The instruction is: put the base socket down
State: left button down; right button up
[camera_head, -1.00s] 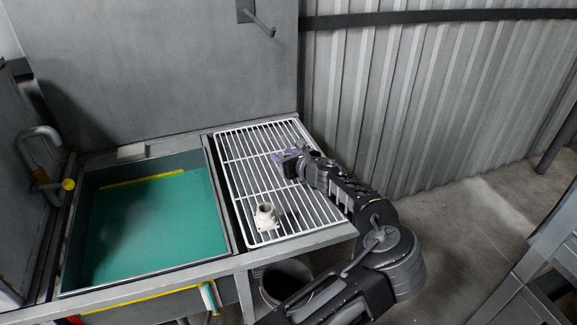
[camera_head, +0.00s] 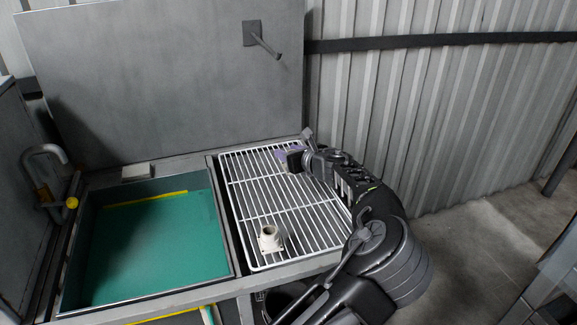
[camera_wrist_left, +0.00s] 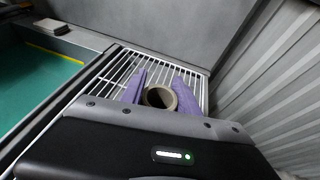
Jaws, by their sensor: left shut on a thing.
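My left gripper (camera_head: 286,156) is over the back right part of the white wire rack (camera_head: 262,190). In the left wrist view its purple fingers (camera_wrist_left: 160,90) are on either side of a beige-grey, round, hollow piece, the base socket (camera_wrist_left: 158,97), and are shut on it. Its open end faces the wrist camera. In the head view I cannot make this piece out behind the gripper. I cannot tell whether it touches the rack. A second cream-white fitting (camera_head: 269,240) with a flanged foot stands upright near the rack's front. My right gripper is not in view.
A sink basin with a green bottom (camera_head: 155,245) lies left of the rack, with a bent tap (camera_head: 45,155) at its left. A grey panel with a hook (camera_head: 262,42) rises behind. The rack's middle is clear.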

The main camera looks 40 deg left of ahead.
pick_arm(q)
jog(key=shift+r, duration=0.45)
dwell(0.3)
